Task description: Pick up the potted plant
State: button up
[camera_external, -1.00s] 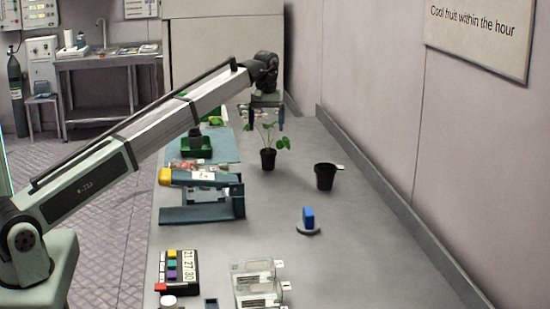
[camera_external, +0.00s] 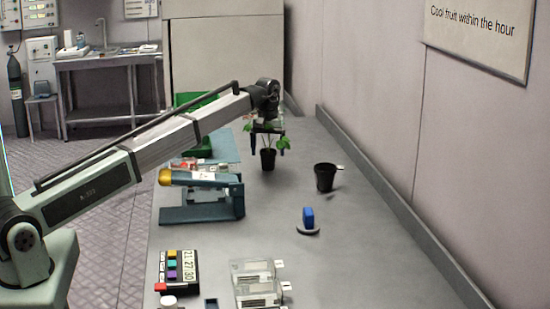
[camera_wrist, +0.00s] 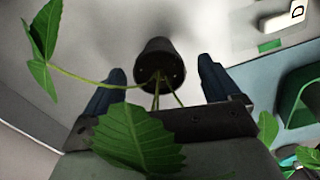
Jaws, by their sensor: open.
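The potted plant is a small black pot (camera_external: 268,160) with thin green stems and a few leaves. It stands upright on the grey bench in the external view. My gripper (camera_external: 267,152) is open and lowered over the plant, with its fingers on either side of the stems just above the pot. In the wrist view the pot (camera_wrist: 159,64) shows between and beyond the two blue fingertips of my gripper (camera_wrist: 160,77). I see no contact between fingers and pot. Leaves (camera_wrist: 140,138) overlap part of the gripper's body in that view.
An empty black pot (camera_external: 325,177) stands right of the plant. A blue piece on a round base (camera_external: 308,219) is nearer. A teal stand (camera_external: 202,208) is at the left, with green trays (camera_external: 198,148) behind it. Bench between is clear.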

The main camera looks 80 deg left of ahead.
jog(key=shift+c, duration=0.2)
jog(key=c, duration=1.2)
